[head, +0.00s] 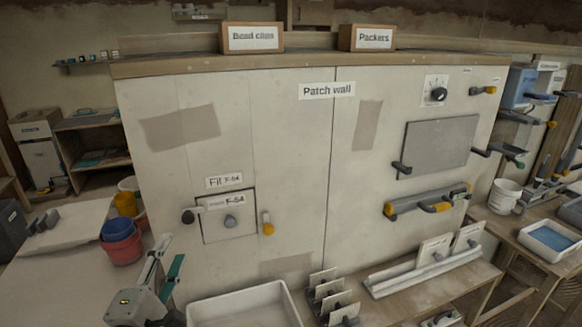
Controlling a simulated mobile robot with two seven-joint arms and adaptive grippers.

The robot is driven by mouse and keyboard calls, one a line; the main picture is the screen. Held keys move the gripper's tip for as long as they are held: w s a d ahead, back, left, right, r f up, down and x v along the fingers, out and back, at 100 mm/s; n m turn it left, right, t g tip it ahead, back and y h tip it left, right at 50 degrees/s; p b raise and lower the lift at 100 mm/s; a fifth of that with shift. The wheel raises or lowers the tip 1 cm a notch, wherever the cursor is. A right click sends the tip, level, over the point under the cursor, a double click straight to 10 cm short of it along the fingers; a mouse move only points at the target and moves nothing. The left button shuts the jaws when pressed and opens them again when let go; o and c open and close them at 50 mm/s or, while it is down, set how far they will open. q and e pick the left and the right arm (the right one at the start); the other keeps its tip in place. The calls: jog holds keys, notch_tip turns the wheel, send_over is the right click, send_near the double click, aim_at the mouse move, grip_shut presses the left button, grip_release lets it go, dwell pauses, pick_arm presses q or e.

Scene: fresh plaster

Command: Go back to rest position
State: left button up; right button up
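My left gripper (168,252) is at the bottom left of the head view, in front of the patch wall (290,130). Its two fingers point up and stand apart with nothing seen between them. It is just left of a white tray (240,306). I cannot make out my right gripper in this view.
The wall carries a hatch panel (222,222) labelled "Fit F-5A", a yellow-tipped handle (267,224), a grey plate (437,147) and a yellow-ended tool (427,203). Several small plates stand in a rack (330,296). Blue and red tubs (121,245) stand at left.

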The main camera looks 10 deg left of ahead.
pick_arm(q)
jog(key=s+d+f+m+t+h, duration=0.1)
jog(key=d+f+m+h, duration=0.25)
jog(key=d+m, duration=0.35)
jog(key=s+d+f+m+h, duration=0.2)
jog(key=d+m+h, duration=0.3)
jog(key=m, duration=0.4)
jog(key=s+f+m+g+y, duration=0.1)
jog(key=s+f+m+g, duration=0.2)
jog(key=f, duration=0.7)
jog(key=s+f+m+g+y, duration=0.1)
jog(key=s+f+m+g, duration=0.2)
jog(key=f, duration=0.8)
jog(key=s+f+m+g+y, duration=0.1)
jog(key=s+f+m+g, duration=0.2)
jog(key=f, duration=0.8)
jog(key=shift+s+d+f+m+g, duration=0.4)
jog(key=shift+s+m, duration=0.3)
jog(key=shift+s, duration=0.4)
jog(key=shift+d+r+y, duration=0.1)
jog(key=shift+r+y, duration=0.1)
jog(key=shift+y, duration=0.05)
